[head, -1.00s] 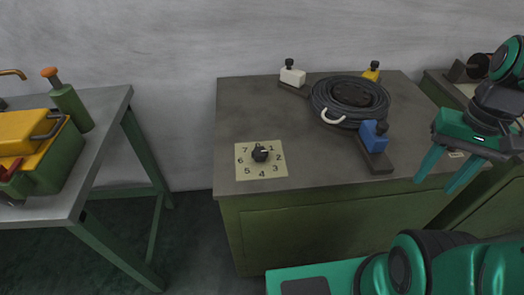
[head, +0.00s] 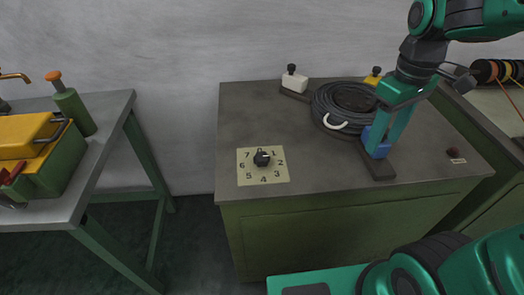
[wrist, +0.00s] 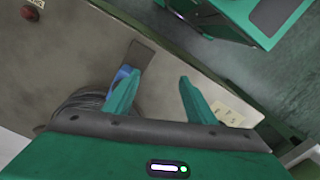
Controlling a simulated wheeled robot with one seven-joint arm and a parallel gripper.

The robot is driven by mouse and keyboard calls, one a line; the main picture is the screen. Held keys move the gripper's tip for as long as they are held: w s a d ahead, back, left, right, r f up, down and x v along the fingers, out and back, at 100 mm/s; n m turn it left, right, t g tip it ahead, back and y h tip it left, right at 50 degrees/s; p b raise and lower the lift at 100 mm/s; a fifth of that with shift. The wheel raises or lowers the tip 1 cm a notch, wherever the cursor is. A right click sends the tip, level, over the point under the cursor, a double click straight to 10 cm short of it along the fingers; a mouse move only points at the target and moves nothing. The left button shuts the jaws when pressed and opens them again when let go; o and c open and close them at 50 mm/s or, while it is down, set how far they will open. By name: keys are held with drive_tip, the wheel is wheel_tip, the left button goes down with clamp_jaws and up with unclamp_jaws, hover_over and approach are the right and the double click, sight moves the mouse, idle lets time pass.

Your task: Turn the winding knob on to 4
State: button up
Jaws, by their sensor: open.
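The winding knob (head: 262,158) is a small black knob on a cream dial plate (head: 246,177) marked with numbers 0 to 7. It sits at the front left of the grey cabinet top. Its pointer seems to face the upper right, near 1, but is too small to read surely. My gripper (head: 380,149) is open and empty, fingers down, in front of the blue block to the right of the dial, apart from the knob. In the wrist view my gripper (wrist: 158,80) has its fingers spread, and part of the dial plate (wrist: 232,112) shows beside the right finger; the knob is hidden.
A blue block (head: 368,136) on a dark bar, a black cable coil (head: 330,105), a white block (head: 294,82) and a yellow block (head: 372,79) stand on the cabinet top (head: 250,115). A small dark red knob (head: 452,153) is at the right. The top around the dial is clear.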

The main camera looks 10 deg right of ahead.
drive_tip(key=w+a+n, duration=0.3)
drive_tip(key=a+n, duration=0.1)
drive_tip(key=a, duration=0.3)
drive_tip(key=w+a+n, duration=0.4)
drive_tip(key=a+n, duration=0.1)
drive_tip(key=a, duration=0.1)
drive_tip(key=n, duration=0.7)
hover_over(262, 156)
wheel_tip(262, 156, down, 11)
drive_tip(key=shift+r, duration=0.1)
drive_tip(key=shift+w, duration=0.1)
drive_tip(key=c, duration=1)
